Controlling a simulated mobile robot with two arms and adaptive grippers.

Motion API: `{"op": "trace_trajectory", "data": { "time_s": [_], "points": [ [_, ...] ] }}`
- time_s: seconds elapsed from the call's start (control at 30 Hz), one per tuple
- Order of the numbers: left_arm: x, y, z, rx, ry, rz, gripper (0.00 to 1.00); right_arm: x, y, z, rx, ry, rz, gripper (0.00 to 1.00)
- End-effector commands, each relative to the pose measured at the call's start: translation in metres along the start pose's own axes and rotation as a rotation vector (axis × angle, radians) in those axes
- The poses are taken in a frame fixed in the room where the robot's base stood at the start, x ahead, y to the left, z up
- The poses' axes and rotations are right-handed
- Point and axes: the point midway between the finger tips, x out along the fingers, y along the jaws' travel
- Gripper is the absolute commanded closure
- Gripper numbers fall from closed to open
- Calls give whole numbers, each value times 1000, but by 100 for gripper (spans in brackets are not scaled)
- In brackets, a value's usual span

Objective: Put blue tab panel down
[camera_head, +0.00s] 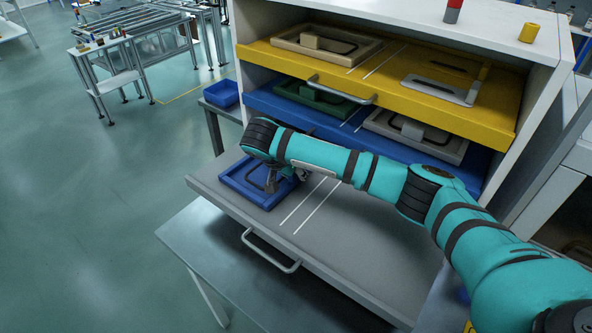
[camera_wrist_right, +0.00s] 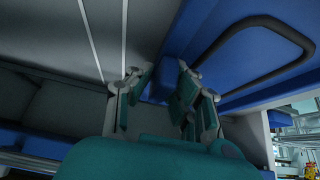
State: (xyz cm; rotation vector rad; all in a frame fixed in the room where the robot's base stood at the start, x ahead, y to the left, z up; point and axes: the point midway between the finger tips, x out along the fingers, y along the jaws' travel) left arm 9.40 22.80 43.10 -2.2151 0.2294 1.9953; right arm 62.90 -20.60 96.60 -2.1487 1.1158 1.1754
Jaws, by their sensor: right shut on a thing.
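The blue tab panel (camera_head: 237,180) is level over the left part of the pulled-out grey drawer (camera_head: 340,240), left of its two white lines. I cannot tell whether its underside touches the drawer. My right gripper (camera_head: 272,182) is above the panel, partly hidden by its own wrist. In the right wrist view, the fingers (camera_wrist_right: 163,83) are shut on the panel's blue tab; the panel's frame (camera_wrist_right: 270,55) with a dark curved handle-like outline shows at right. My left gripper is not in view.
Above, a yellow drawer (camera_head: 390,85) and a blue drawer (camera_head: 360,124) stand open, holding a tan panel (camera_head: 290,45), a green panel (camera_head: 300,95) and grey panels (camera_head: 445,145). The grey drawer right of the lines is bare. A blue bin (camera_head: 221,94) stands behind at left.

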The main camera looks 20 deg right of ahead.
Motion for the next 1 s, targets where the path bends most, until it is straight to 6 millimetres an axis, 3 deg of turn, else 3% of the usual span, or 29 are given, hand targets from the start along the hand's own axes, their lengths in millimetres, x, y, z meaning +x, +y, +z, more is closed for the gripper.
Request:
{"op": "trace_trajectory", "data": {
  "time_s": [0.27, 0.3, 0.47, 0.77, 1.0],
  "points": [
    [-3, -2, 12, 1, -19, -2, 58, 4, -1, 3, 1, 1, -4, 100],
    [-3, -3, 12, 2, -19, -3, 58, 5, 0, 4, 0, 0, -2, 80],
    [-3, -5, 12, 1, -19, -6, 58, 5, 0, 4, 0, 0, -2, 60],
    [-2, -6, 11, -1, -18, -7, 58, 2, -1, 3, 1, 1, -4, 60],
    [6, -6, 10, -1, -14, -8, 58, -32, -2, 4, 0, 4, -9, 60]
  ]
}}
